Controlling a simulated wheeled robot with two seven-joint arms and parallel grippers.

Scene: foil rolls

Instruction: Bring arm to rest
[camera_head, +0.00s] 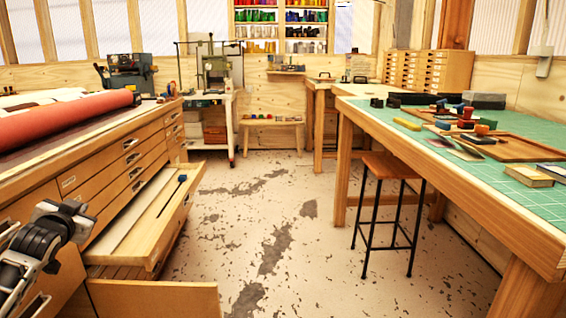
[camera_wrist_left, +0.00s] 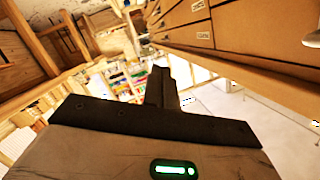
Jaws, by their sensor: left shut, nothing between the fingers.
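My left gripper (camera_head: 72,212) is at the lower left of the head view, in front of the left cabinet's drawer fronts. It is shut and empty. In the left wrist view its dark fingers (camera_wrist_left: 162,88) are together, with nothing between them. My right gripper is in neither view.
The wooden drawer cabinet (camera_head: 122,162) on the left carries a red roll (camera_head: 65,121). One drawer (camera_head: 178,216) stands open with a thin dark rod (camera_head: 172,196) in it. A lower drawer (camera_head: 155,299) also sticks out. A stool (camera_head: 390,166) stands by the green-topped bench (camera_head: 513,186). Floor between is clear.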

